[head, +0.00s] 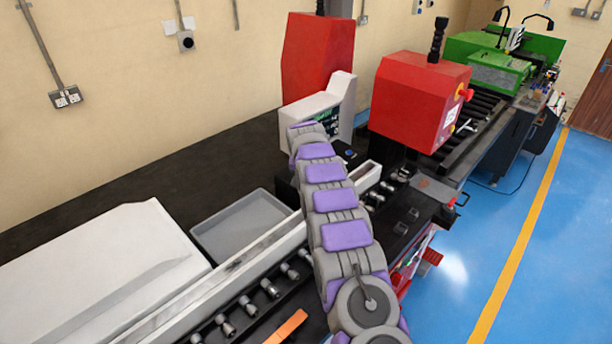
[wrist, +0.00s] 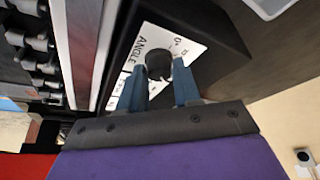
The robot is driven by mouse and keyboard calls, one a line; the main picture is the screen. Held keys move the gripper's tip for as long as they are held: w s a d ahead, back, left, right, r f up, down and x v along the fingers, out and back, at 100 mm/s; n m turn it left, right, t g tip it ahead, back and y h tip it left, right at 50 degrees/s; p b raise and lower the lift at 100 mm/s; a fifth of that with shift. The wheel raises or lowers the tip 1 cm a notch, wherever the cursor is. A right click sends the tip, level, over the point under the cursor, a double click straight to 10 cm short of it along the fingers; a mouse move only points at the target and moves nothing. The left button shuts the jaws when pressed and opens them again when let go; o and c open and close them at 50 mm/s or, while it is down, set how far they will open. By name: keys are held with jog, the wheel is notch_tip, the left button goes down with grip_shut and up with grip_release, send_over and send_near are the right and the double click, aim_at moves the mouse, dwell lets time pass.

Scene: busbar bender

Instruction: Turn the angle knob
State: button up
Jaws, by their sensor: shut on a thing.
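The angle knob (wrist: 158,66) is a small dark knob in the wrist view, on a white label plate (wrist: 143,47) printed "ANGLE" on a black box (wrist: 200,28). My gripper (wrist: 160,76) has its two blue fingers on either side of the knob and is shut on it. The fingers hide part of the knob and the label. In the head view my purple and grey arm reaches over the bench, and its end and the knob are hidden from there.
A grey-white console with a screen (head: 328,112) stands just beyond my arm. A red machine (head: 418,100) stands to the right. A grey tray (head: 240,226) and a white cover (head: 100,270) lie left. A rail with several rollers (head: 268,288) runs beside my arm.

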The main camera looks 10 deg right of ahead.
dwell(0.4)
jog(key=o, duration=1)
jog(key=shift+a, duration=0.1)
jog(key=v, duration=1.7)
jog(key=shift+a, duration=0.15)
